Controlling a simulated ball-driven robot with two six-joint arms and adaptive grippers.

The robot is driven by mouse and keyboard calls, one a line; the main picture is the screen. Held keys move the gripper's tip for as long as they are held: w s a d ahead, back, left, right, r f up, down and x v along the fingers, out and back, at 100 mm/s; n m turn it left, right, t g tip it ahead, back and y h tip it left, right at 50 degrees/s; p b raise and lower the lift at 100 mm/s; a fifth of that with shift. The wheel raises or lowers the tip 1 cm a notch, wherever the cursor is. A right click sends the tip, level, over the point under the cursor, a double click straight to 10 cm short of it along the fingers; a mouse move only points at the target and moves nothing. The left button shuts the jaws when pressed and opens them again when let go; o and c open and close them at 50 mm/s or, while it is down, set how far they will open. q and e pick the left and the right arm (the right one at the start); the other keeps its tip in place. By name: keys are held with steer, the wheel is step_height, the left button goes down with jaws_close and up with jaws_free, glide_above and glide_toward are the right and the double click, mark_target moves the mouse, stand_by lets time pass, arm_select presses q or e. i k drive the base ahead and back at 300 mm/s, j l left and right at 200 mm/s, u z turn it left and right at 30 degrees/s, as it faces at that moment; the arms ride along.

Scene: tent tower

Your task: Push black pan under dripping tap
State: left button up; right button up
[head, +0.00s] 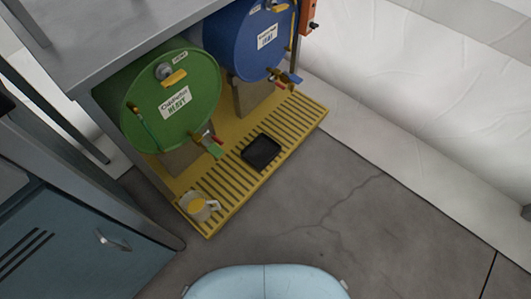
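A small black pan (261,152) sits on the yellow slatted drip tray (226,189), near the tray's middle. A green barrel (171,100) labelled HEAVY lies on its side at the left, with a tap (211,146) at its lower front, to the left of the pan. The pan lies between the two taps, apart from both. No drip can be made out at either tap. Neither of my grippers is in view.
A grey metal frame surrounds the barrels. A blue-grey cabinet (80,235) stands at the left. White padded fabric (420,70) lines the right. The cracked grey floor (340,200) in front is clear.

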mark_target(263, 149)
steer(key=i+l+u, duration=0.15)
steer(key=u, duration=0.2)
steer(key=i+l+u, duration=0.1)
steer(key=l+u, duration=0.3)
steer(key=i+l+u, duration=0.1)
steer(key=l+u, duration=0.65)
